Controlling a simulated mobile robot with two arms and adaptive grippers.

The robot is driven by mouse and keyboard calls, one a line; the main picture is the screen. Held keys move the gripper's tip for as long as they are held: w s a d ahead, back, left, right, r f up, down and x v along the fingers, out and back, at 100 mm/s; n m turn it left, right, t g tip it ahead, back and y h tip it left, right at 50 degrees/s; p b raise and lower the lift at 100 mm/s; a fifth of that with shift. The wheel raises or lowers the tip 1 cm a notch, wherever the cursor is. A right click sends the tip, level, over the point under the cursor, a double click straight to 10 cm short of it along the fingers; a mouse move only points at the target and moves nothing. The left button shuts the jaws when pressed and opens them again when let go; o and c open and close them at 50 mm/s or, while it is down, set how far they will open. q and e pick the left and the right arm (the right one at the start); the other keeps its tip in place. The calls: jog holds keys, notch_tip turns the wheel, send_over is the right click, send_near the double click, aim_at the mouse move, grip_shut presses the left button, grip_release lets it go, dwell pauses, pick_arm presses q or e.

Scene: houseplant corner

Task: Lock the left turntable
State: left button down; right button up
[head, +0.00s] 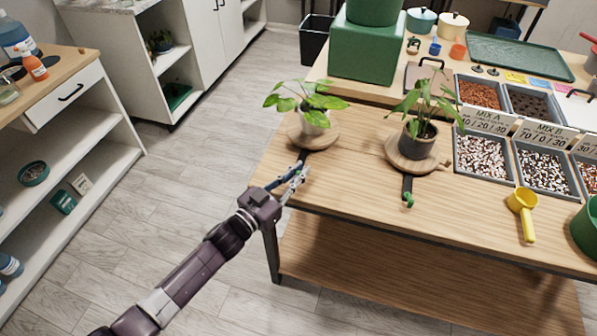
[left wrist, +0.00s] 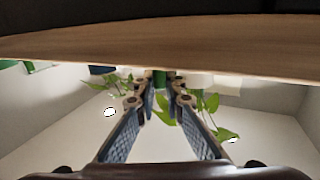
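The left turntable (head: 325,138) is a round wooden disc near the table's left end, bearing a leafy plant in a pale pot (head: 315,122). Its dark lever (head: 303,155) reaches toward the front edge; its outer end is hidden by my left gripper (head: 304,170). In the left wrist view a green lever tip (left wrist: 159,78) shows between the fingertips of the left gripper (left wrist: 160,88). The fingers stand close on either side; whether they press on it I cannot tell. The right turntable (head: 393,153) bears a dark pot, and its green-tipped lever (head: 408,197) points frontward. My right gripper is not in view.
Soil trays (head: 480,157), a yellow scoop (head: 522,212) and a green box (head: 367,50) stand on the wooden table (head: 460,205). A white shelf unit (head: 75,150) stands at left. The floor between is clear.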

pick_arm(q)
jog(key=shift+a+m+g+h, duration=0.25)
jog(key=shift+m+g+h, duration=0.45)
jog(key=shift+g+h, duration=0.1)
jog(key=shift+a+m+g+h+b, duration=0.2)
jog(key=shift+m+g+h+b, duration=0.25)
jog(key=shift+m+g+h, duration=0.3)
jog(key=c, duration=2)
grip_release()
jog(key=shift+a, duration=0.1)
jog(key=shift+s+a, duration=0.2)
jog(key=shift+a, duration=0.05)
jog(key=v, duration=1.1)
jog(key=shift+s+a+r, duration=0.1)
